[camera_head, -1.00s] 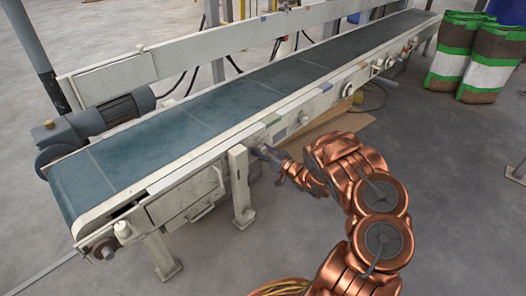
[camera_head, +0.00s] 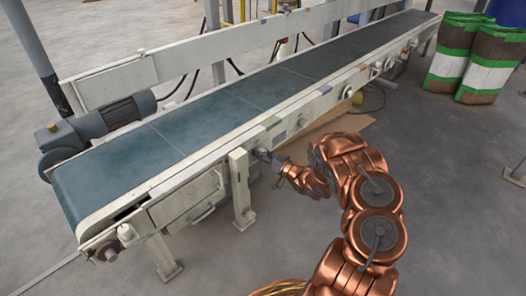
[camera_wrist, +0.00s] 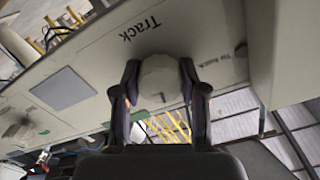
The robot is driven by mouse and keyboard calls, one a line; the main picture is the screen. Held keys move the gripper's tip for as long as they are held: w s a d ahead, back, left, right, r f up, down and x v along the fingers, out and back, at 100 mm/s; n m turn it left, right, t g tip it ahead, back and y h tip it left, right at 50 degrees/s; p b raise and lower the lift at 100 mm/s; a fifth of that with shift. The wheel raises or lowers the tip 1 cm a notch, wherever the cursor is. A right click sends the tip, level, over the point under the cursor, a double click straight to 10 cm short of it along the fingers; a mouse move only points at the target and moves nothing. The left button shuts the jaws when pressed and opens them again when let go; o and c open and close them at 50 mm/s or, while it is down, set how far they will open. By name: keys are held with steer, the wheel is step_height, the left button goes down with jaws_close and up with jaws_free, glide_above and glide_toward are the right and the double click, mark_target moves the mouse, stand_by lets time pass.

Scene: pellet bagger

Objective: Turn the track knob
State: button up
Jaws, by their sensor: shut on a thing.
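The track knob (camera_wrist: 160,80) is a round, pale knob on the conveyor's side panel, under the printed word "Track" in the wrist view. A short dark mark shows on its face. My gripper (camera_wrist: 160,92) is shut on it, one dark finger on each side. In the head view my gripper (camera_head: 268,157) reaches the near side of the conveyor, just right of a white leg post. The knob is mostly hidden there by the gripper.
The conveyor (camera_head: 185,189) with its blue-green belt (camera_head: 120,170) runs away to the upper right. A leg post (camera_head: 241,190) stands close left of my gripper. Another knob (camera_wrist: 20,130) sits on the panel. Filled sacks (camera_head: 489,70) stand far right.

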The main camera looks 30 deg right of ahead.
steer(key=shift+r+m+p, duration=0.1)
steer(key=shift+m+p, duration=1.15)
steer(key=shift+m, duration=0.15)
steer(key=shift+m+p, duration=0.3)
steer(key=shift+m, duration=0.1)
steer(key=o, duration=1.2)
steer(key=shift+c, duration=0.2)
steer(key=v, duration=1.2)
